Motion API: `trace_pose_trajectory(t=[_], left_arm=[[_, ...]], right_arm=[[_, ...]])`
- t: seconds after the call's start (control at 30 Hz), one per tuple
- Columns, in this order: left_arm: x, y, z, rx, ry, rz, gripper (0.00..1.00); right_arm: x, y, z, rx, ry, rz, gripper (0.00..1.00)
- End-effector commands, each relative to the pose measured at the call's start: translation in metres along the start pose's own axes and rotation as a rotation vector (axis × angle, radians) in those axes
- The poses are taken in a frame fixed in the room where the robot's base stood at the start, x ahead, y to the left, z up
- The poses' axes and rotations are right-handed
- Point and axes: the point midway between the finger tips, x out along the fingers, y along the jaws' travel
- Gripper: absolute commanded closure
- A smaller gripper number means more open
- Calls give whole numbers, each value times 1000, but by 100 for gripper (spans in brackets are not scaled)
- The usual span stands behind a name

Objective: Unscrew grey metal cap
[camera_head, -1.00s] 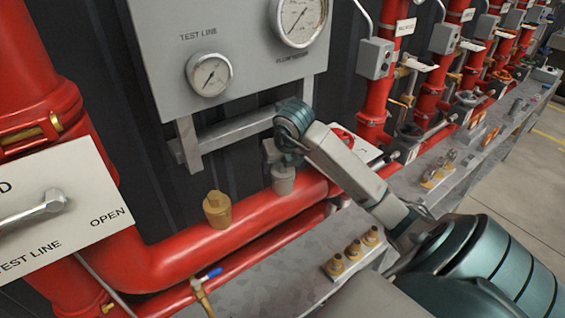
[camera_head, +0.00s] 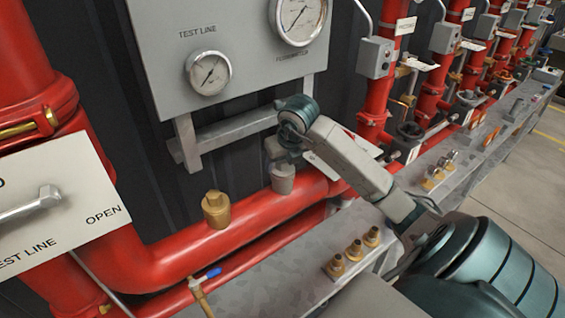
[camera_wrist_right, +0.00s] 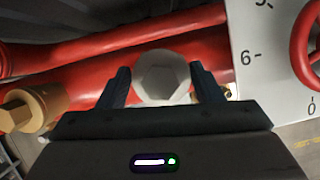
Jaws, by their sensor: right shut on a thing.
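The grey metal cap (camera_head: 283,178) stands upright on top of the thick red pipe, below the gauge panel. It also shows in the right wrist view (camera_wrist_right: 162,78), from above, with a hexagonal top. My right gripper (camera_head: 283,165) is directly above the cap, pointing down. In the right wrist view its two dark fingers (camera_wrist_right: 164,88) are on either side of the cap, shut on it. The cap's far side is hidden in the head view. My left gripper is not in view.
A brass cap (camera_head: 216,209) stands on the same red pipe (camera_head: 190,255) to the left. A grey gauge panel (camera_head: 170,50) is behind. Several brass fittings (camera_head: 352,250) stand on the metal ledge (camera_head: 260,290). A blue-handled valve (camera_head: 208,274) is below the pipe.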

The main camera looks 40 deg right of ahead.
Motion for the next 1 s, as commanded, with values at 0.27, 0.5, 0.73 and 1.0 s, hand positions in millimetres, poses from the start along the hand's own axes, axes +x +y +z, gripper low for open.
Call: trace_pose_trajectory(t=[0.27, 0.5, 0.73, 1.0], left_arm=[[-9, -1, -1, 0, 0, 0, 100], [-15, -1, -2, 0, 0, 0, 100], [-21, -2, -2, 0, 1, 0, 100], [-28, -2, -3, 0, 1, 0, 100]], right_arm=[[-15, 0, 7, 1, -2, 1, 72], [-26, 0, 11, 1, -1, 0, 72], [-37, 0, 15, 1, -2, 0, 72], [-49, 0, 20, 1, -2, 0, 72]])
